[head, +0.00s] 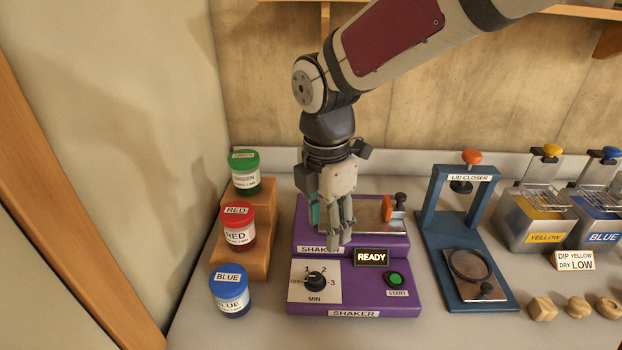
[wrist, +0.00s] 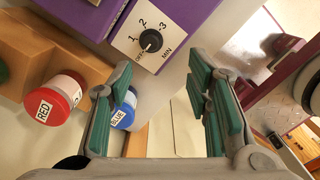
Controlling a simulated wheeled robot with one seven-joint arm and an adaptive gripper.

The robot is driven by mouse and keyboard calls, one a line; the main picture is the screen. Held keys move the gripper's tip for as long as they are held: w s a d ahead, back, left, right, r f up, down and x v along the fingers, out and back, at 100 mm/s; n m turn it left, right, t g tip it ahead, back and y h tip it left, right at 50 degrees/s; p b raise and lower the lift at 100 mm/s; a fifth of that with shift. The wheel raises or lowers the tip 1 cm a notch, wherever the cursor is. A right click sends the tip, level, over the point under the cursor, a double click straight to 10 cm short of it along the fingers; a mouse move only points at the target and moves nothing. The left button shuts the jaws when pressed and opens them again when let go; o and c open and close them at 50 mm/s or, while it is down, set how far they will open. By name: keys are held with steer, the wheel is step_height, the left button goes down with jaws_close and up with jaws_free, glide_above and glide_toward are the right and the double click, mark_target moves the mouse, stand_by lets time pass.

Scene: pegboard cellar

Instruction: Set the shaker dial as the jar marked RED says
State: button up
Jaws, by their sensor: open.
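The purple shaker (head: 402,301) stands on the bench with a black dial (head: 315,280) on a white plate marked OFF, 1, 2, 3 and MIN. The dial's pointer appears to be at OFF; the dial also shows in the wrist view (wrist: 151,40). The jar marked RED (head: 238,228) has a red lid and stands on the middle wooden step, left of the shaker; it also shows in the wrist view (wrist: 55,99). The small line under its name is too small to read surely. My gripper (head: 329,228) is open and empty above the shaker, apart from the dial.
A green jar (head: 245,172) and a blue jar (head: 230,292) stand behind and in front of the RED jar. The shaker has a READY display (head: 371,257) and a green START button (head: 396,279). A blue lid closer (head: 433,225) stands to the right.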

mark_target(315, 276)
steer(key=shift+n, duration=0.7)
steer(key=f+b, duration=0.1)
steer(key=f, duration=0.4)
steer(key=a+f+b, duration=0.1)
steer(key=f, duration=0.4)
steer(key=w+f+b, duration=0.1)
steer(key=f, duration=0.3)
steer(key=shift+a+f, duration=0.35)
steer(key=shift+f, duration=0.05)
jaws_close()
